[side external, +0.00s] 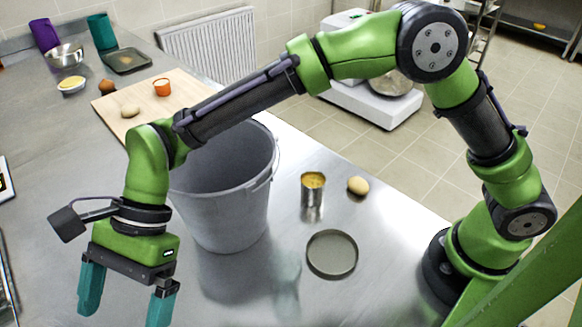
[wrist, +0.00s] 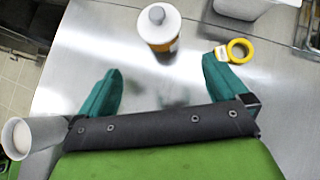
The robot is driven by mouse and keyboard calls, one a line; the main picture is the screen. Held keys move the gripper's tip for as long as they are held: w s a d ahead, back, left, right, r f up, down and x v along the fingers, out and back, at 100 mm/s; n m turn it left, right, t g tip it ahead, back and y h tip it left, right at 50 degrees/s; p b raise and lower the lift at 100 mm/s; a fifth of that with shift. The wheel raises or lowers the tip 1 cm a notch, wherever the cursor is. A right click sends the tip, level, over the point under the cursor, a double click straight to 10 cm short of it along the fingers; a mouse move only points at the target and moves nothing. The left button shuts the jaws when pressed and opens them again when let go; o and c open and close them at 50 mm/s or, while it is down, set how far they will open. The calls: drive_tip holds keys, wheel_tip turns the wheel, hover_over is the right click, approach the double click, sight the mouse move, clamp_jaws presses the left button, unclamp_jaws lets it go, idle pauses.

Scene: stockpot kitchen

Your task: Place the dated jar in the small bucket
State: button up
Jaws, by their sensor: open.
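No jar with a readable date shows in either view, so I cannot tell which thing is the dated jar. A large grey bucket (side external: 228,205) stands upright on the metal counter in the side view; I see no clearly smaller bucket. My gripper (side external: 125,298) hangs to the left of and in front of this bucket, teal fingers apart and empty. In the wrist view, my gripper (wrist: 161,65) spans an empty gap. A bottle with a grey cap, white shoulder and orange label (wrist: 160,32) is beyond the fingertips.
A yellow tape roll (wrist: 238,51) and a pale cup-like thing (wrist: 32,134) show in the wrist view. Right of the bucket are a tin (side external: 312,192), an egg (side external: 358,186) and a round lid (side external: 332,254). A wooden board (side external: 185,100) lies behind.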

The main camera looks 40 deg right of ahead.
drive_tip(key=shift+x, duration=8.65)
drive_tip(key=shift+w+f, duration=0.1)
drive_tip(key=shift+w, duration=0.05)
drive_tip(key=c, duration=1.1)
drive_tip(key=shift+c, duration=0.2)
